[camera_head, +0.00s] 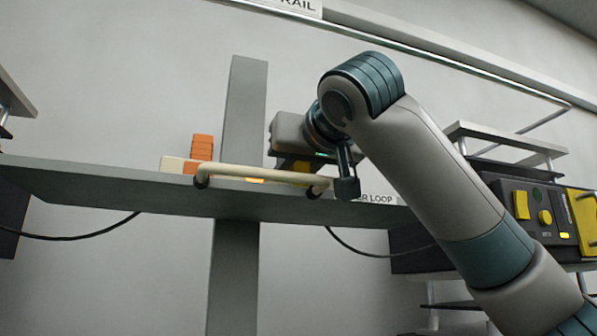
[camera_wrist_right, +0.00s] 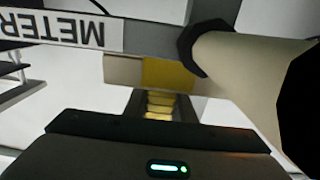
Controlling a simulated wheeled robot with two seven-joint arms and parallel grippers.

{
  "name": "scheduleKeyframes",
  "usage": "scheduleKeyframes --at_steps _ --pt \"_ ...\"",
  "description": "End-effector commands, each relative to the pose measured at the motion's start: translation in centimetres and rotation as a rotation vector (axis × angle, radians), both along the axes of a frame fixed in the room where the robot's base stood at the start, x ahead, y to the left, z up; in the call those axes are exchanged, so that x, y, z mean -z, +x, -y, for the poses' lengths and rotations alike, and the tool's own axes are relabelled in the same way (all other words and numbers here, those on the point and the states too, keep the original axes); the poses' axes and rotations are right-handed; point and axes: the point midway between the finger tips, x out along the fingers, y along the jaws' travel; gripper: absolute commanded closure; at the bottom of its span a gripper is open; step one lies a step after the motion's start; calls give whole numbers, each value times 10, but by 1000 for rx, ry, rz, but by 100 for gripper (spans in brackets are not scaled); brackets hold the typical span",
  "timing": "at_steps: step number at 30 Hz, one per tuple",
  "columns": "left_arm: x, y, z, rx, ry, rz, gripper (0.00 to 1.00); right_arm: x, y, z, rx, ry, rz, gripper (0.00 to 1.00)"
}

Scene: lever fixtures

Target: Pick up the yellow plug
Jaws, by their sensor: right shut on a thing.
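The yellow plug (camera_wrist_right: 158,106) shows as a ribbed yellow piece between two dark fingers in the right wrist view. My right gripper (camera_head: 293,160) is shut on it, just behind the cream handle bar on the shelf. In the head view only a small yellow patch (camera_head: 302,167) shows below the gripper; the rest of the plug is hidden. A cream block with a yellow face (camera_wrist_right: 168,73) lies just beyond the plug; I cannot tell whether they touch. My left gripper is not in view.
The cream handle bar (camera_head: 265,174) runs along the shelf's front edge, close to my right gripper. An orange ribbed plug (camera_head: 202,148) stands by a cream and orange block (camera_head: 178,165) to the left. A grey post (camera_head: 243,110) rises behind. A black-and-yellow panel (camera_head: 535,215) is at right.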

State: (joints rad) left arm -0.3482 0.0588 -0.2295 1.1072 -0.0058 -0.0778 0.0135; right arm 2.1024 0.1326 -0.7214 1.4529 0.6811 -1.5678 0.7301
Motion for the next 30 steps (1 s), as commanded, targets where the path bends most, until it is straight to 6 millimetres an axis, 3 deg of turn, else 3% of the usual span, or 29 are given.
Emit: scheduleKeyframes --at_steps 11,20,30 --pt "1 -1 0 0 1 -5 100 -7 0 0 0 0 1 99" --pt "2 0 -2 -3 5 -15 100 -39 -1 -1 0 0 0 99" --pt "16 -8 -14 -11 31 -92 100 -79 -22 63 1 3 1 99"
